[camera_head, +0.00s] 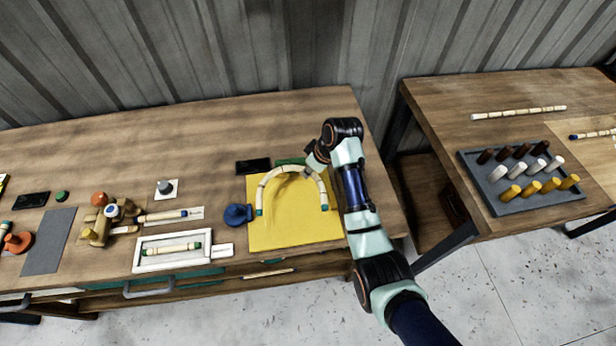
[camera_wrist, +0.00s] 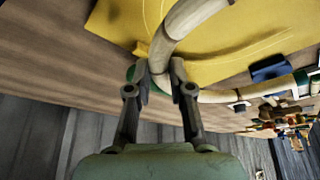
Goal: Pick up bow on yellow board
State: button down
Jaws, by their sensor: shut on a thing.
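The bow (camera_head: 291,170) is a pale rattan arch with dark node bands and green ends. It shows over the yellow board (camera_head: 280,235), its top toward the back and its two ends toward the front. My gripper (camera_head: 309,170) reaches the back of the arch from the right. In the wrist view my gripper (camera_wrist: 160,80) has its two fingers on either side of the bow (camera_wrist: 190,20), shut on it. The yellow board (camera_wrist: 115,25) lies behind the bow there. I cannot tell whether the bow touches the board.
A blue round object (camera_head: 237,214) stands at the board's left edge. A black box (camera_head: 253,166) and a green piece (camera_head: 290,161) lie behind the board. A white tray (camera_head: 140,262) holds a short stick. A grey peg block (camera_head: 500,205) is on the right table.

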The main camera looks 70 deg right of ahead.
notch_tip(320, 180, up, 15)
jog(key=p, duration=0.2)
